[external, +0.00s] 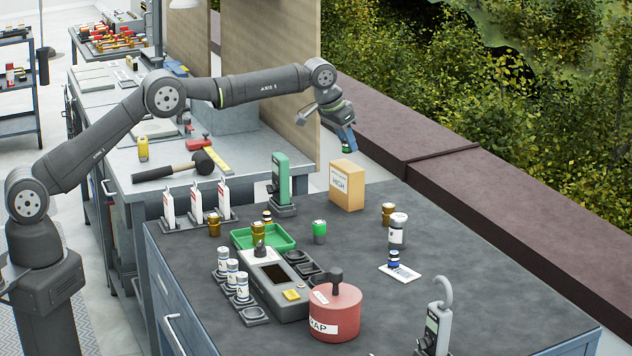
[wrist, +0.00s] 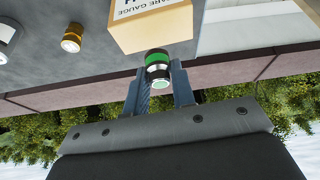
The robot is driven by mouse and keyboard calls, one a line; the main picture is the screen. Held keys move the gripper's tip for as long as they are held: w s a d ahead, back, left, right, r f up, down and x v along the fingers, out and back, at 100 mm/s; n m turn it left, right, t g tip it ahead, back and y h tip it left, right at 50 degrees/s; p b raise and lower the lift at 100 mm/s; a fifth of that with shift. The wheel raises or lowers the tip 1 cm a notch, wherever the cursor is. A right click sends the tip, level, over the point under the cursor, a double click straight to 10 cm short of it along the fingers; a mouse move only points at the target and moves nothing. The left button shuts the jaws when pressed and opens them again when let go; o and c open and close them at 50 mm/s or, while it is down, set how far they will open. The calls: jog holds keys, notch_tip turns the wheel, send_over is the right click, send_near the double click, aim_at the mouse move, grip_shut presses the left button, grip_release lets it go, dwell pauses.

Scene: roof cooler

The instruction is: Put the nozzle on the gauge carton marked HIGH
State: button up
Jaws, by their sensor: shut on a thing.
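The gauge carton (external: 346,187) is a tan box with a white label reading HIGH, standing upright at the back of the dark bench. It also shows in the wrist view (wrist: 152,34), upside down and partly cut off. My gripper (external: 348,146) is shut on a small cylindrical piece with a green band, apparently the nozzle (wrist: 158,59). In the external view the nozzle is a small green patch at the blue fingertips, mostly hidden. My gripper holds it above the carton's top, and a gap shows between them in the external view.
A green stand (external: 281,183) is left of the carton. A green tray (external: 282,239), an instrument and a red weight (external: 335,315) occupy the front.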

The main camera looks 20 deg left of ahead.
aim_at(344, 144)
jog(key=shift+f, duration=1.7)
jog(key=shift+f, duration=0.15)
jog(key=o, duration=1)
jog(key=shift+r, duration=0.3)
jog(key=v, duration=1.1)
jog(key=shift+s+a+r, duration=0.1)
jog(key=shift+s+r, duration=0.15)
jog(key=shift+r, duration=0.1)
jog(key=shift+f, duration=0.1)
